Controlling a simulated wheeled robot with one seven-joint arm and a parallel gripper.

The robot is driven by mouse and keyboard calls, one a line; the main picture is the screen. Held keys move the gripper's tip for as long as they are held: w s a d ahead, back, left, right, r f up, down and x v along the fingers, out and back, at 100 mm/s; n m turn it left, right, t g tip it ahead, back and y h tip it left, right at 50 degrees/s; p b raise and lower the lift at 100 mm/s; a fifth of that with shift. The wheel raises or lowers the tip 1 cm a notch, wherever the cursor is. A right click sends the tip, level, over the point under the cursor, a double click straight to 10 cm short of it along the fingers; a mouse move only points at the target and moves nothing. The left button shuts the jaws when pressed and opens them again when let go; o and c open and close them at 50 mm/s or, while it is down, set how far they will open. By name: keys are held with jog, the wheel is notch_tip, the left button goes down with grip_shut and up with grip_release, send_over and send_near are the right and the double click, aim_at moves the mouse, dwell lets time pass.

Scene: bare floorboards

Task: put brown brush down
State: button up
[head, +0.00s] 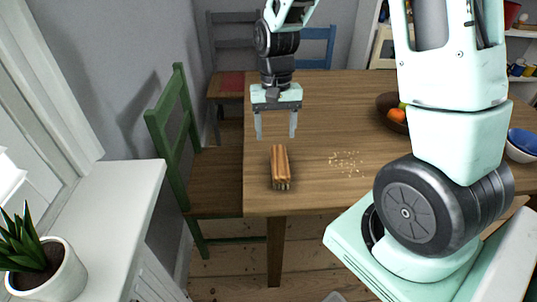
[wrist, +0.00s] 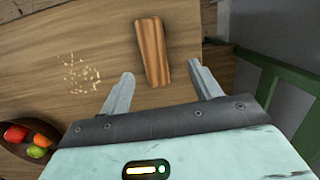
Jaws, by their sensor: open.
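The brown brush (head: 280,166) lies on the wooden table (head: 330,110) near its left front corner, with its bristles just showing at the near end. It also shows in the wrist view (wrist: 153,52), lying beyond the fingertips. My gripper (head: 276,137) is open and empty above the table, a little behind the brush in the head view. In the wrist view, the two fingers (wrist: 163,77) are spread wide and apart from the brush.
Pale crumbs (head: 346,162) lie right of the brush. A fruit bowl (head: 386,105) stands farther right, partly hidden by my arm. A green chair (head: 172,115) stands at the table's left side. A white ledge with a potted plant (head: 50,270) is at the left.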

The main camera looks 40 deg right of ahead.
jog(key=s+a+r+n, duration=0.3)
jog(key=s+a+n, duration=0.1)
jog(key=a, duration=0.4)
jog(key=s+a+r+n, duration=0.2)
jog(key=s+a+n, duration=0.15)
jog(key=a, duration=0.45)
jog(key=s+a+r+n, duration=0.1)
jog(key=s+a+n, duration=0.1)
jog(key=s, duration=0.3)
jog(key=s+a+n+t, duration=0.1)
jog(key=s+a+n, duration=0.2)
jog(key=s, duration=0.3)
jog(key=shift+s+a+r+n, duration=0.15)
jog(key=shift+a+r+n, duration=0.25)
jog(key=shift+n, duration=0.15)
notch_tip(320, 180, up, 5)
jog(key=p, duration=0.4)
jog(key=shift+f+p, duration=0.2)
jog(key=shift+p, duration=0.1)
jog(key=shift+o, duration=0.5)
